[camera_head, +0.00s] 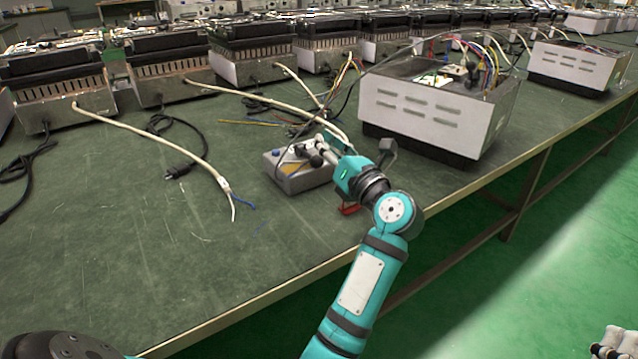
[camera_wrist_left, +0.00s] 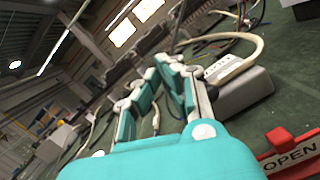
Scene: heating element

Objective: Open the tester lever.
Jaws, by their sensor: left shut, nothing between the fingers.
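The tester is a small grey box (camera_head: 297,180) on the green bench in the head view, with a dark knob and a blue button on top. It also shows at the right of the left wrist view (camera_wrist_left: 243,92). A red part (camera_head: 349,209) sits just below my wrist in the head view. In the left wrist view it is a red piece marked "OPEN" (camera_wrist_left: 290,153) at the lower right. Its join to the tester is hidden. My left gripper (camera_head: 318,146) is shut and empty, over the tester's back right side. Its fingers (camera_wrist_left: 165,75) show in the wrist view.
A white vented unit (camera_head: 425,115) with open wiring stands right of the tester. A cream cable (camera_head: 150,135) with bare ends lies to the left. More units line the back. The bench's front edge is close, and the front left is clear. Pale finger-like parts (camera_head: 611,340) show at bottom right.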

